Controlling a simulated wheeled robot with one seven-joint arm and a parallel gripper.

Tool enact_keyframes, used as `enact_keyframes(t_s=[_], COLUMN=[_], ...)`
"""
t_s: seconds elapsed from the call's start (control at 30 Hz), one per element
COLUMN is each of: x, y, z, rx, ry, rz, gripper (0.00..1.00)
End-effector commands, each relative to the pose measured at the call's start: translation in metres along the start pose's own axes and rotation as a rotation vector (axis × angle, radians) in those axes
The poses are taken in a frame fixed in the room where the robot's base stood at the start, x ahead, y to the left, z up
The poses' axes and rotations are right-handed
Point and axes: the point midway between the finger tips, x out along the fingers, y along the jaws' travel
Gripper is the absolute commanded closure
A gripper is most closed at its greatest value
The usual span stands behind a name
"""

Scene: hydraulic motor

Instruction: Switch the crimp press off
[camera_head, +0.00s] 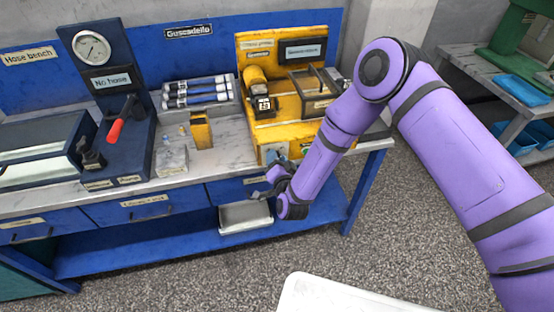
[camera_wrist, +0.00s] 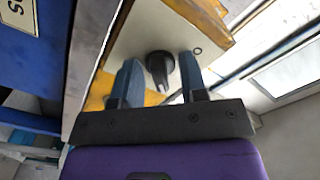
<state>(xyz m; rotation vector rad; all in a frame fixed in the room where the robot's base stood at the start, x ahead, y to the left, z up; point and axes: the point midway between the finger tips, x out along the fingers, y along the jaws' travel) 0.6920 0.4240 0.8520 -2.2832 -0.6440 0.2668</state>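The yellow crimp press (camera_head: 290,103) stands at the right end of the bench in the head view. In the wrist view, a black rotary knob (camera_wrist: 160,66) sits on a pale plate (camera_wrist: 140,40) on a yellow body, with a small ring-shaped mark right of the knob. The knob's pointer end faces down in the picture, towards my gripper's palm. My gripper (camera_wrist: 160,75) is open, with one finger on each side of the knob and small gaps visible. In the head view my gripper (camera_head: 277,172) is at the press's lower front, and hides the knob.
A dark blue hose tester with a gauge (camera_head: 92,48) and red-handled lever (camera_head: 115,130) stands at the left. A grey tray (camera_head: 245,216) is below my gripper.

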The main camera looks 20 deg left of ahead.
Motion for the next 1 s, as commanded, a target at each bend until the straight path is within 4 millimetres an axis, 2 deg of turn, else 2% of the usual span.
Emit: enact_keyframes(t_s=[0.17, 0.3, 0.67, 1.0], x=[-0.0001, -0.0002, -0.0004, -0.0007], y=[0.0001, 0.0001, 0.0, -0.0003], z=[0.0, 0.0, 0.0002, 0.0008], rx=[0.0, 0.0, -0.047, -0.282], ry=[0.0, 0.0, -0.001, -0.002], rz=[0.0, 0.0, -0.001, -0.002], gripper=[0.63, 0.93, 0.93, 0.93])
